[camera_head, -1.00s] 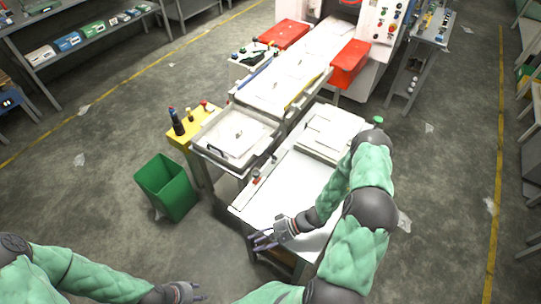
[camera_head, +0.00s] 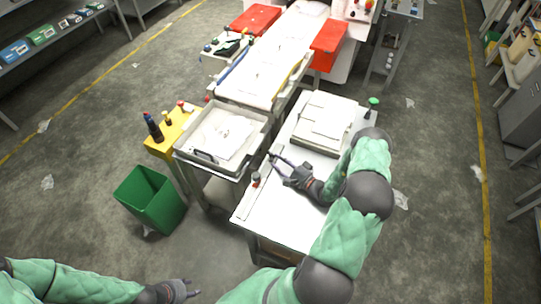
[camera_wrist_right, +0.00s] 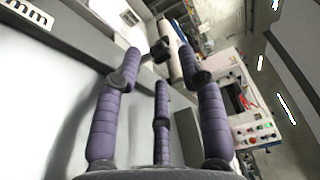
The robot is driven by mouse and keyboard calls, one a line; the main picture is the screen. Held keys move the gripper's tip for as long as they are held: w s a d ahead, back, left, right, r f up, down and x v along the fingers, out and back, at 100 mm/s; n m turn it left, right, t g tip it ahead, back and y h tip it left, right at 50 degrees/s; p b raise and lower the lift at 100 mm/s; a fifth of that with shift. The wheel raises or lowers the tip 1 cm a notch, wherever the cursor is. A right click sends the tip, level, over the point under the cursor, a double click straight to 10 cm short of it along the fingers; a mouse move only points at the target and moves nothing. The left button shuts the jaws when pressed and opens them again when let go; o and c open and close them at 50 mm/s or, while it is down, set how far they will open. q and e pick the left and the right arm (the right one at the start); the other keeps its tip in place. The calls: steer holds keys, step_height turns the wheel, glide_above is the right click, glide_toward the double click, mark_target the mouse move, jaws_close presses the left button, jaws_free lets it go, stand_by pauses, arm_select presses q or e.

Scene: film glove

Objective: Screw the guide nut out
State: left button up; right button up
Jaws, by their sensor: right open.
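My right gripper (camera_head: 281,167) is open, with its fingers spread, over the left edge of the white worktable (camera_head: 285,206). In the right wrist view the purple fingers (camera_wrist_right: 160,80) stand apart around empty space. A small dark block (camera_wrist_right: 160,50), perhaps the guide nut, shows beyond them, apart from the fingers as far as I can tell. In the head view a small dark and red knob (camera_head: 256,179) stands by the table's left edge, left of the gripper. My left gripper (camera_head: 186,290) is low in the picture, open and empty, away from the tables.
A metal tray table (camera_head: 180,153) stands left of the worktable, with a yellow stand (camera_head: 160,147) and green bin (camera_head: 152,198) beyond. A white block (camera_head: 323,122) and a green-capped bottle (camera_head: 372,105) are at the worktable's far end. Red boxes (camera_head: 328,44) flank the machine.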

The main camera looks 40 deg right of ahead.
mark_target(271, 156)
steer(key=shift+w+a, duration=0.2)
steer(key=shift+w, duration=1.1)
steer(key=shift+w+a, duration=0.2)
steer(key=shift+w, duration=1.05)
steer(key=shift+f, duration=0.1)
jaws_close()
